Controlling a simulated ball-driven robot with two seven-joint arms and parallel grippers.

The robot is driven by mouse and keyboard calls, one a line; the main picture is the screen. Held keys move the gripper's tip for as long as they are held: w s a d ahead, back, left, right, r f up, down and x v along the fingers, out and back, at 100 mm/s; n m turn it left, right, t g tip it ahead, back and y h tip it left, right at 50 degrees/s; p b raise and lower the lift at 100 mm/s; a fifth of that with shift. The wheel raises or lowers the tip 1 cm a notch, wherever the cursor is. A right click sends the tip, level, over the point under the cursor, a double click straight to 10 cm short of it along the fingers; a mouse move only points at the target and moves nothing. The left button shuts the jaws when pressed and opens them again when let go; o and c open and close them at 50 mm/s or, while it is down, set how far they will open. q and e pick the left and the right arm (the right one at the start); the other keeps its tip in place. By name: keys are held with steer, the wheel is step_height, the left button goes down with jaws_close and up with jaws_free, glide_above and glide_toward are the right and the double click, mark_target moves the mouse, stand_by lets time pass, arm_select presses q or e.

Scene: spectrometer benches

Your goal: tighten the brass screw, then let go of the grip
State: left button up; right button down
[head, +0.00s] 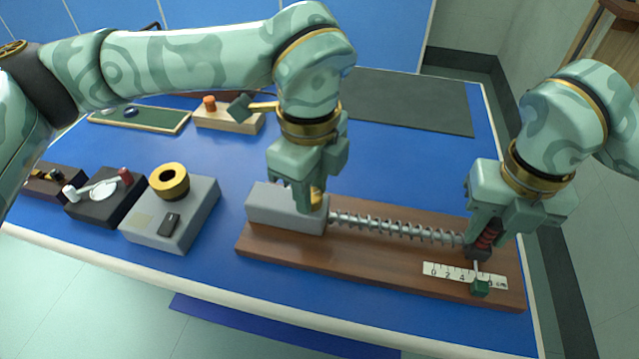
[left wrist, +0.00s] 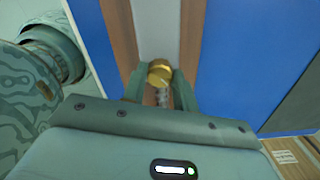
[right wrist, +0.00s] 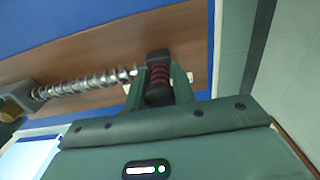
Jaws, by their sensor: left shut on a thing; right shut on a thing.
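The brass screw (left wrist: 160,72) sits on top of the grey block (head: 275,208) at the left end of a wooden base (head: 375,265). My left gripper (head: 312,195) is shut on the brass screw, a finger on each side of it. A coil spring (head: 400,228) runs from the block to the right along the base. At its far end is a dark red ribbed grip (right wrist: 160,82). My right gripper (head: 485,235) is shut on the grip, partly hiding it in the head view.
A wooden block with an orange knob (head: 228,118) and a green tray (head: 140,118) lie behind. A dark mat (head: 410,100) covers the back right.

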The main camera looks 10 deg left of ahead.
arm_select(q)
steer(key=m, duration=0.6)
steer(key=shift+m, duration=0.4)
steer(key=m, duration=0.3)
steer(key=shift+m, duration=1.9)
arm_select(e)
steer(key=shift+f, duration=0.1)
arm_select(q)
steer(key=o, duration=1)
steer(key=shift+c, duration=0.2)
steer(key=shift+r, duration=0.1)
step_height(320, 180, up, 12)
arm_select(e)
steer(key=c, duration=1)
jaws_free()
